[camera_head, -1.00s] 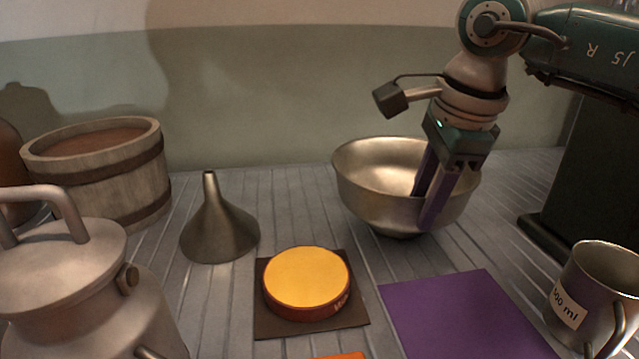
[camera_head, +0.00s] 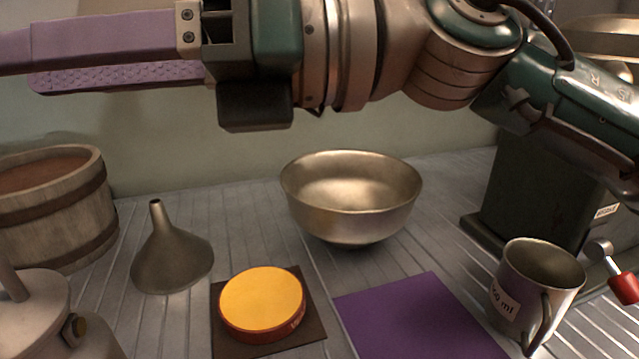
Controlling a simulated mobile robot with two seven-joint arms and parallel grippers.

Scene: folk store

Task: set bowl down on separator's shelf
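A metal bowl (camera_head: 350,205) stands upright and empty on the grey slatted surface (camera_head: 255,215), near the back wall. No gripper touches it. My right gripper (camera_head: 75,65) is high in the upper left of the view, in front of and above the bowl, with its arm coming in from the right. Its two purple fingers point left. They appear apart with nothing between them, and the nearer one is cut by the left edge. My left gripper is not in view. I cannot tell which thing here is the separator.
A metal funnel (camera_head: 170,255) and a wooden tub (camera_head: 55,215) stand left of the bowl. A yellow-topped round tin (camera_head: 262,300) and a purple mat (camera_head: 415,320) lie in front. A metal mug (camera_head: 530,290) and a dark machine (camera_head: 540,190) are right. A milk can (camera_head: 35,305) stands front left.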

